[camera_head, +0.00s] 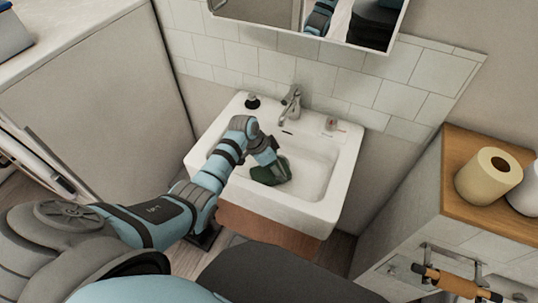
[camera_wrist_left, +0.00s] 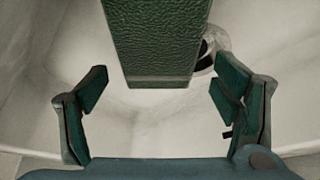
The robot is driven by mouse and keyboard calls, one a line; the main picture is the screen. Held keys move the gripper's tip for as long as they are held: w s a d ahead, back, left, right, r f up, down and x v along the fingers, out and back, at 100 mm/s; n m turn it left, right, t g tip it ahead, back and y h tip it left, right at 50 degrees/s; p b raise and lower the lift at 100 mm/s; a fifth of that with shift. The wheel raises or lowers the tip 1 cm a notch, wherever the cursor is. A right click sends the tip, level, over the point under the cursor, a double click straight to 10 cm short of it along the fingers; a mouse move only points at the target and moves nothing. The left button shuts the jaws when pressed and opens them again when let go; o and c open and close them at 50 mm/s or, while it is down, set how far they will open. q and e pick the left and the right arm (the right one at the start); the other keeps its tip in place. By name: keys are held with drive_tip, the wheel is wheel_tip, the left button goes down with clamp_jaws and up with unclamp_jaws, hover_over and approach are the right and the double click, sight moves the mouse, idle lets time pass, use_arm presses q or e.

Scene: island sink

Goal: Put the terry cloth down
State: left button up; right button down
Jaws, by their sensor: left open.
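A dark green cloth (camera_head: 277,172), which I take to be the terry cloth, is in the basin of the white sink (camera_head: 342,170). In the left wrist view it is a thick, flat-sided green block with a rough surface (camera_wrist_left: 155,40), coming in from the top edge. My left gripper (camera_head: 268,163) reaches down into the basin at the cloth. In the left wrist view my left gripper (camera_wrist_left: 163,98) is open, with one finger on each side and visible gaps to the cloth. Whether the cloth rests fully on the basin floor is hard to tell. My right gripper is not in view.
A faucet (camera_head: 291,104) stands on the sink's back rim, with a dark-topped bottle (camera_head: 252,101) and a small item (camera_head: 331,123) on the rim. A mirror (camera_head: 310,18) hangs above. Paper rolls (camera_head: 488,176) stand on a wooden-topped cabinet at right. The basin's right side is clear.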

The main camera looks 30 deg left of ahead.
sight(263, 172)
use_arm(q)
drive_tip(key=p+v, duration=0.3)
drive_tip(key=v, duration=0.7)
drive_tip(key=shift+r, duration=0.3)
drive_tip(key=shift+s+a, duration=0.15)
